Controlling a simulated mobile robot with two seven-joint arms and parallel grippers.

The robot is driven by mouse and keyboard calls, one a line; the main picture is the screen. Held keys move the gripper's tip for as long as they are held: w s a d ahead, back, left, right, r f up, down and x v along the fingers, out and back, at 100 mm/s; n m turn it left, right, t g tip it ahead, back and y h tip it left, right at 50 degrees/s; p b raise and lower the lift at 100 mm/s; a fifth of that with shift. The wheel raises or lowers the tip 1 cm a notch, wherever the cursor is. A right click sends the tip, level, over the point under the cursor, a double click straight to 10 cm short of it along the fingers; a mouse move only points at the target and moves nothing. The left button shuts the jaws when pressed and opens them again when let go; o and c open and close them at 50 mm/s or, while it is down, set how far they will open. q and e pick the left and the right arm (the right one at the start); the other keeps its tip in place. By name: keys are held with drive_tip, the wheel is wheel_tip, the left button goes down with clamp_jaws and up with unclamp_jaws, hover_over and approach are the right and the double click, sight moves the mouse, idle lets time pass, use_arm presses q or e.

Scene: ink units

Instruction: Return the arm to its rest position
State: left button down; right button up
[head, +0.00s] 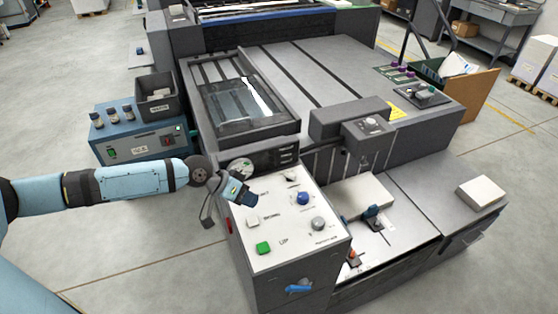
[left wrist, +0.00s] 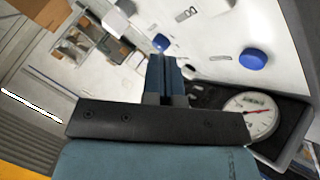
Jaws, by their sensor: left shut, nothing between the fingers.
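My left arm (head: 120,183) reaches in from the left edge in the head view. My left gripper (head: 240,194) is over the back left part of a white control panel (head: 290,245). In the left wrist view the fingers of the left gripper (left wrist: 165,75) are together, with nothing held between them. A blue knob (head: 302,198) stands on the panel to the right of the gripper, apart from it. It seems to show in the left wrist view too (left wrist: 252,59). My right gripper is not in view.
A round gauge (head: 240,168) sits just behind the gripper. The panel also carries a green button (head: 263,248) and a grey knob (head: 318,223). A blue box with bottles (head: 135,140) and a dark bin (head: 156,97) stand behind the arm. Open floor (head: 140,260) lies in front of it.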

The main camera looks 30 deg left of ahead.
use_arm(q)
drive_tip(key=s+d, duration=0.2)
drive_tip(key=d, duration=0.1)
drive_tip(key=s+d+f+m, duration=0.1)
drive_tip(key=s+d, duration=0.1)
drive_tip(key=s+d+f+m+g, duration=0.1)
drive_tip(key=s+d, duration=0.1)
drive_tip(key=d, duration=0.1)
drive_tip(key=shift+d, duration=0.35)
drive_tip(key=s+d+r+m+y, duration=0.1)
drive_tip(key=s+d+y, duration=0.1)
drive_tip(key=s+d, duration=0.5)
drive_tip(key=s+a+r+n+y, duration=0.2)
drive_tip(key=s+a+n+y, duration=0.3)
drive_tip(key=s+a, duration=0.6)
drive_tip(key=w+d+f+m+t+h, duration=0.1)
drive_tip(key=w+d+f+t, duration=0.1)
drive_tip(key=f, duration=0.4)
drive_tip(key=w+d+f+m+t+h, duration=0.1)
drive_tip(key=w+d+f+t, duration=0.2)
drive_tip(key=d+f+t, duration=0.2)
wheel_tip(320, 180, down, 2)
drive_tip(key=shift+w+d+f+p, duration=0.1)
drive_tip(key=shift+w+d+p, duration=0.1)
drive_tip(key=shift+p, duration=0.25)
